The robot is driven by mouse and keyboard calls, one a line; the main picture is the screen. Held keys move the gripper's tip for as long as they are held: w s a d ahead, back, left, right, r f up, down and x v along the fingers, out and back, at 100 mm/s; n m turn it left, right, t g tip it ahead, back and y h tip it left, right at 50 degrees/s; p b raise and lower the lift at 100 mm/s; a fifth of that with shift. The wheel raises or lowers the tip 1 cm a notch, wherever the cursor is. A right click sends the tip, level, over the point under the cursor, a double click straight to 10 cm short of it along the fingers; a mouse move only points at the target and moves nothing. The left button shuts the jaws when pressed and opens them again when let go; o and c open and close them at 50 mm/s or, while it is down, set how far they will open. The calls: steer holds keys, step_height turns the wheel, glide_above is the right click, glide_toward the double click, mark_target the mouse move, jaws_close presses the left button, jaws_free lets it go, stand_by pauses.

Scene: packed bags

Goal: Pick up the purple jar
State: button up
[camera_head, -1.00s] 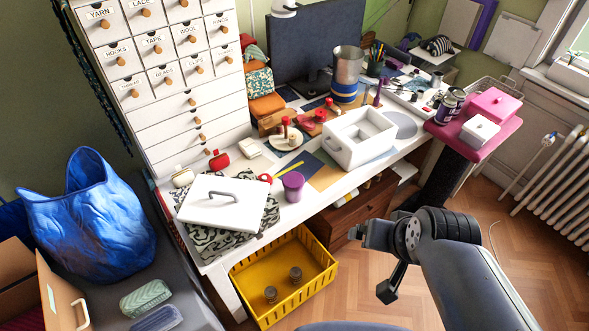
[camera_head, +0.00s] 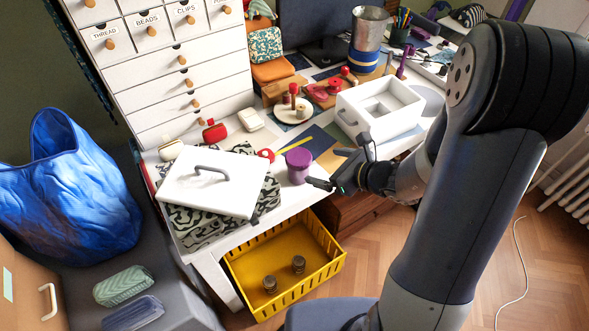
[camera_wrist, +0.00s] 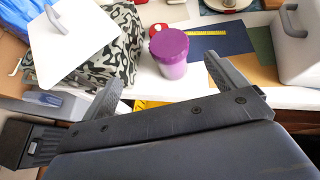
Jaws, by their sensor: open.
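The purple jar (camera_head: 299,165) stands upright near the front edge of the white desk, with a darker purple lid. It also shows in the wrist view (camera_wrist: 169,52), ahead of my jaws and roughly between them. My gripper (camera_head: 325,171) is just to the right of the jar in the head view, at about the desk edge. In the wrist view my gripper (camera_wrist: 165,75) has its two fingers spread apart with nothing between them. A gap shows between the fingers and the jar.
A white lid with a grey handle (camera_head: 211,183) lies on patterned cloth left of the jar. A white divided box (camera_head: 347,118) stands right. A yellow crate (camera_head: 333,262) sits on the floor below, holding two small jars.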

mark_target(300, 158)
steer(key=shift+m, duration=0.6)
steer(key=shift+w+d+p+x, duration=0.15)
steer(key=shift+d+p+x, duration=0.05)
steer(key=shift+x, duration=1.8)
steer(key=shift+w+d+p+x, duration=0.15)
steer(key=shift+x, duration=1.8)
steer(key=shift+w+d+p+x, duration=0.15)
steer(key=shift+d+p+x, duration=0.05)
steer(key=shift+x, duration=1.8)
steer(key=shift+f, duration=0.2)
steer(key=shift+c, duration=0.5)
steer(key=c, duration=1.5)
steer(key=shift+r, duration=0.15)
